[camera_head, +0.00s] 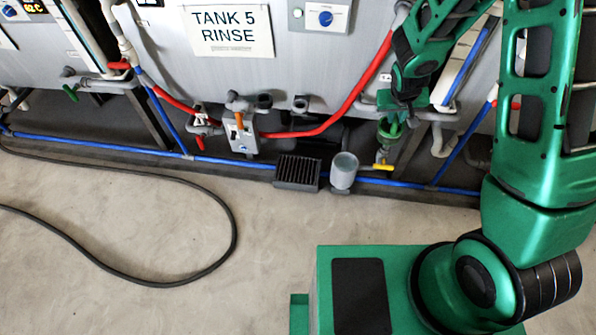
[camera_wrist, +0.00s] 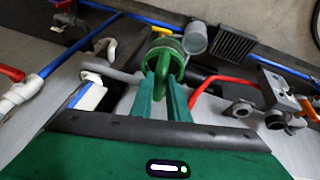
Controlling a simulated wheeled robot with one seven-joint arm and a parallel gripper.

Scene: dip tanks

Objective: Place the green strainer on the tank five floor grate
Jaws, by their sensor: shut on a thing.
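The green strainer (camera_wrist: 172,44) is a round green piece with a looped handle, seen in the wrist view between my fingertips. My gripper (camera_wrist: 164,78) is shut on its handle. In the head view the strainer (camera_head: 390,131) hangs below my gripper (camera_head: 397,104), in front of the tank pipes at the right; my gripper partly hides it. The dark ribbed floor grate (camera_head: 297,172) sits on the floor at the foot of the tank marked "TANK 5 RINSE" (camera_head: 228,30). The grate also shows in the wrist view (camera_wrist: 231,44), right of the strainer and apart from it.
A grey cylinder (camera_head: 344,170) stands just right of the grate. A yellow-handled valve (camera_head: 383,167) is beside it. A blue pipe (camera_head: 235,162) runs low along the tanks, and a red hose (camera_head: 350,100) curves above. A black cable (camera_head: 228,215) loops across otherwise open floor.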

